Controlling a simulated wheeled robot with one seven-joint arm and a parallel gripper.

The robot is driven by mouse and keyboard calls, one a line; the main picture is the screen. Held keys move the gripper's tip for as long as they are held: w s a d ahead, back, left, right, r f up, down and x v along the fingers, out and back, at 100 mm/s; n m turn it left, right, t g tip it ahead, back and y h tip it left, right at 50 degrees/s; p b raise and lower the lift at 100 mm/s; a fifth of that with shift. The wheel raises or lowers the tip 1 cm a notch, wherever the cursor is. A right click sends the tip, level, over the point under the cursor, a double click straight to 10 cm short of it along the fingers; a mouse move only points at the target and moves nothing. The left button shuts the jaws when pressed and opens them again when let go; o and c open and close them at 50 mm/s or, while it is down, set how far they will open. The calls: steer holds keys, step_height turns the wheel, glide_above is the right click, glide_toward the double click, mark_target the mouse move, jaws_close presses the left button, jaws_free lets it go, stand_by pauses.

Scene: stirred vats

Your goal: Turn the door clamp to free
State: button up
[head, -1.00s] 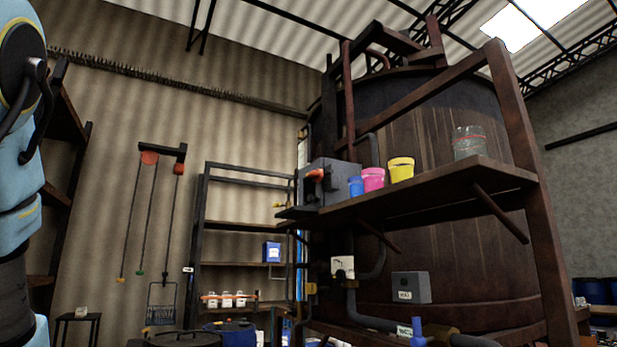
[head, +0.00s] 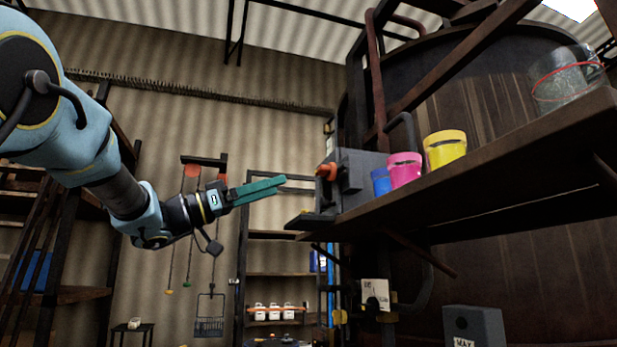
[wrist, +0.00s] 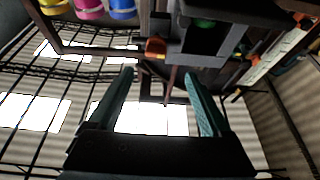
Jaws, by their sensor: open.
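The door clamp is an orange-red handle (head: 327,171) on the front of a grey box (head: 358,178) that stands on the wooden shelf. It also shows in the wrist view as an orange piece (wrist: 155,47) beyond the fingertips, slightly left of centre. My gripper (head: 284,184) has green fingers and is left of the clamp in the head view, pointing at it, with a gap between. In the wrist view my gripper (wrist: 158,75) is open and empty, its two fingers well apart. The inside of the box is mostly hidden in the head view.
Blue (head: 381,181), pink (head: 404,170) and yellow (head: 445,149) cups and a glass jar (head: 566,78) stand on the shelf (head: 480,170), right of the box. The large wooden vat (head: 480,95) rises behind. The space left of the box is open.

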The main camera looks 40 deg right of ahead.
mark_target(318, 172)
steer(key=shift+g, duration=0.3)
steer(key=p+x, duration=0.1)
steer(key=x, duration=0.2)
steer(key=p+x, duration=0.2)
steer(key=x, duration=0.1)
steer(key=p+x, duration=0.1)
steer(key=x, duration=0.3)
steer(key=shift+s+a, duration=0.15)
steer(key=shift+s, duration=0.1)
steer(key=shift+s+d+r+p, duration=0.2)
steer(key=shift+d+p, duration=0.2)
steer(key=shift+d, duration=0.15)
steer(key=shift+c, duration=0.3)
jaws_close()
